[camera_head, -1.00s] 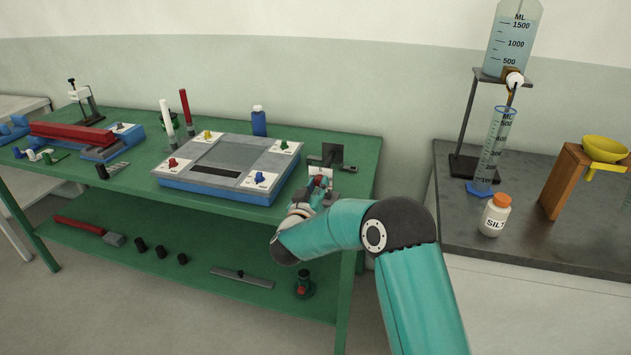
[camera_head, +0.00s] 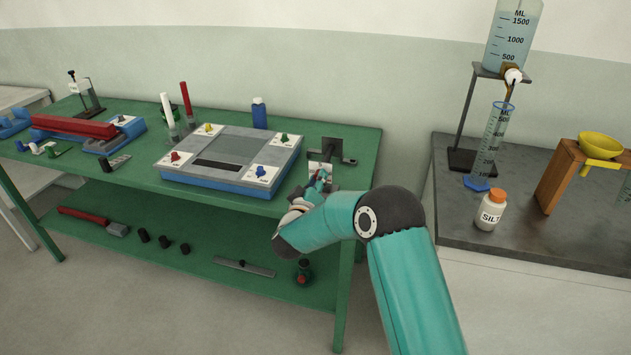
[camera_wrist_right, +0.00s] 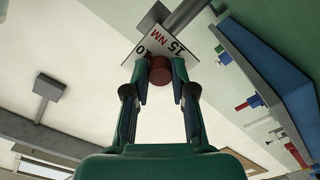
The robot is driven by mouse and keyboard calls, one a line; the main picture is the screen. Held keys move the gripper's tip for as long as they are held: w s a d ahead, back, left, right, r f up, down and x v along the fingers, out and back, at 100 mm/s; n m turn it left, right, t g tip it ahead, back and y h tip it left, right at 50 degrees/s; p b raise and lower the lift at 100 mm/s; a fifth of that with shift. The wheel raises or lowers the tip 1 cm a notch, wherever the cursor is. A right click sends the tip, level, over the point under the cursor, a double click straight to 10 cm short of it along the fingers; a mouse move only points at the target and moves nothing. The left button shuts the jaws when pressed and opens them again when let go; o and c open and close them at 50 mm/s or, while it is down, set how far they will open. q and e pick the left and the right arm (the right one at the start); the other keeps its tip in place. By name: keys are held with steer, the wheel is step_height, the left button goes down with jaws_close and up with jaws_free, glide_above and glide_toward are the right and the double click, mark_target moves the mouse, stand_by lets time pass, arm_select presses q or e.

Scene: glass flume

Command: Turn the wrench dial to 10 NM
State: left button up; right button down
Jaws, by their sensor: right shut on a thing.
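The wrench dial is a small dark red knob (camera_wrist_right: 160,71) in the right wrist view. It sits in front of a white scale plate (camera_wrist_right: 165,42) with red and black lettering, of which "NM", "15" and a partly covered "10" show. My right gripper (camera_wrist_right: 160,72) has its two green fingers closed on the knob from both sides. In the head view my right gripper (camera_head: 317,188) is at the wrench fixture (camera_head: 332,152) on the right end of the green bench, and it hides the knob there. The dial's exact setting cannot be read. My left gripper is not in view.
A blue and grey box with coloured knobs (camera_head: 228,173) stands left of my right gripper on the green bench (camera_head: 130,180). A blue bottle (camera_head: 259,113) stands behind it. To the right are a dark counter (camera_head: 545,230), a white jar (camera_head: 491,211) and a measuring cylinder (camera_head: 490,150).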

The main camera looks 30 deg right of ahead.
steer(key=c, duration=1)
jaws_free()
steer(key=shift+o, duration=0.2)
steer(key=shift+a, duration=0.15)
steer(key=v, duration=1.1)
steer(key=shift+s+a, duration=0.25)
steer(key=shift+s, duration=0.05)
